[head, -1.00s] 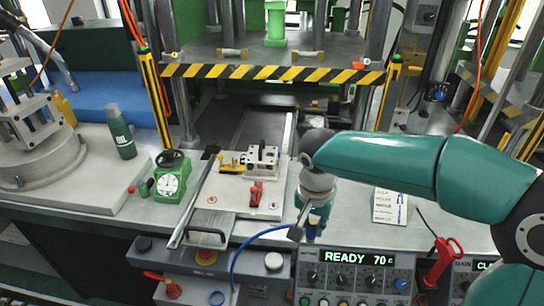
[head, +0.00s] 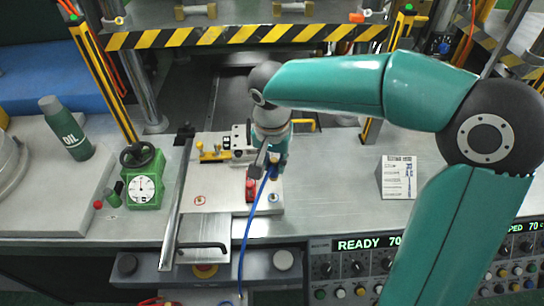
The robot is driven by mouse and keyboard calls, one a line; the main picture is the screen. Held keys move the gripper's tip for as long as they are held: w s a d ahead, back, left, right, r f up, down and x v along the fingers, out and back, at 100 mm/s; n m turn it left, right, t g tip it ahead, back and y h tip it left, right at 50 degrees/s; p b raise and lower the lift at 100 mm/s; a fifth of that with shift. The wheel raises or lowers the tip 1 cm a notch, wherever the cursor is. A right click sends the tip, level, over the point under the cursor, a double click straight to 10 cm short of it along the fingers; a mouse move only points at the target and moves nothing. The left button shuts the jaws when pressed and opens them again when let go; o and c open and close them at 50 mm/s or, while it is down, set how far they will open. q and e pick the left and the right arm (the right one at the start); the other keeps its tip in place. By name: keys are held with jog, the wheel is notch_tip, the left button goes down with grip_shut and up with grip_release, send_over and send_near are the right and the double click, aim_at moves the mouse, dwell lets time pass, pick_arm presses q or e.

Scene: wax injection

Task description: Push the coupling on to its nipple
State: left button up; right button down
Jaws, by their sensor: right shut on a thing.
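My right gripper (head: 259,166) reaches down in front of the metal mould block (head: 239,143) on the pale base plate (head: 213,180). It is shut on the coupling at the upper end of the blue hose (head: 245,236). The coupling itself is mostly hidden by the fingers. I cannot make out the nipple; the gripper and wrist cover the right part of the block. I cannot tell whether coupling and nipple touch. The hose hangs down past the bench's front edge. My left gripper is not in view.
A yellow clamp (head: 213,152) sits left of the block, and a red clamp (head: 250,189) close below the gripper. A green dial gauge (head: 145,188) and oil bottle (head: 66,130) stand left. A striped bar (head: 240,35) crosses behind. The bench right of the plate is clear up to a white card (head: 398,177).

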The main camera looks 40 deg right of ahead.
aim_at(273, 175)
jog(key=shift+w, duration=0.15)
jog(key=shift+f, duration=0.15)
jog(key=shift+f+b, duration=0.5)
jog(key=shift+b, duration=0.2)
jog(key=shift+f+b, duration=1.9)
jog(key=shift+f, duration=0.25)
jog(key=shift+f+b, duration=1.45)
jog(key=shift+b, duration=0.15)
jog(key=c, duration=0.9)
grip_release()
jog(key=shift+a, duration=0.1)
